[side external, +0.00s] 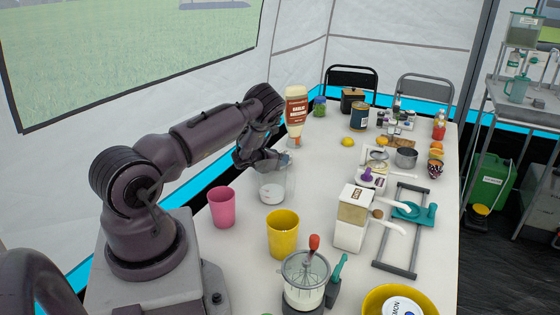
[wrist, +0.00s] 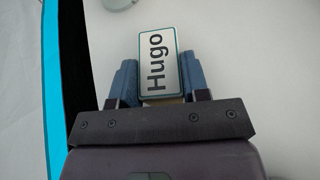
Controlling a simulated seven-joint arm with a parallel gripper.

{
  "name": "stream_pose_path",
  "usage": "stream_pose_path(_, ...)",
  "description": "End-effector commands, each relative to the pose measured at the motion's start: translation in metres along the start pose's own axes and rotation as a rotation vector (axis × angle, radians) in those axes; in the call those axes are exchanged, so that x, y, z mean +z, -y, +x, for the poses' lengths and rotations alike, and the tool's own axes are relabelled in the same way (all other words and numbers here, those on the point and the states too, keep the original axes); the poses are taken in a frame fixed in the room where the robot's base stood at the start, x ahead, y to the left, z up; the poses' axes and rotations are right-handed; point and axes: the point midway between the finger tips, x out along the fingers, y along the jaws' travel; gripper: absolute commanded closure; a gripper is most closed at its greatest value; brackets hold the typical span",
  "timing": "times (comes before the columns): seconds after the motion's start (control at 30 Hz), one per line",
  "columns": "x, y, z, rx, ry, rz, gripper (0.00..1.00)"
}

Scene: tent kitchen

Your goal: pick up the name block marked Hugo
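The name block marked Hugo (wrist: 161,62), a white plate with a green edge and black letters, is between the two blue-grey fingers of my gripper (wrist: 160,82) in the wrist view. The fingers press close on both its long sides with no visible gap, so my gripper is shut on it. Its far end sticks out past the fingertips. In the side view my gripper (side external: 264,161) is at the table's left edge, and I cannot make out the block there. I cannot tell whether the block touches the white table (wrist: 245,55).
A pink cup (side external: 222,208) and a yellow cup (side external: 283,235) stand nearer. A sauce bottle (side external: 296,112) stands behind. The right side of the table is crowded.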

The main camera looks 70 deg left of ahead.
Motion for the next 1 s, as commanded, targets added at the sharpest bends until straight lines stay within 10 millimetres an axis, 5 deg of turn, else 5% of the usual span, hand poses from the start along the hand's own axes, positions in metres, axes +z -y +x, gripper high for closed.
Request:
stream_pose_path(0.4, 0.003, 0.000, -0.001, 0.000, 0.001, 0.001, 0.82)
stream_pose_path(0.63, 0.028, 0.001, -0.011, 0.000, 0.003, 0.001, 0.82)
stream_pose_path(1.0, 0.064, 0.016, -0.073, 0.001, 0.002, -0.001, 0.82)
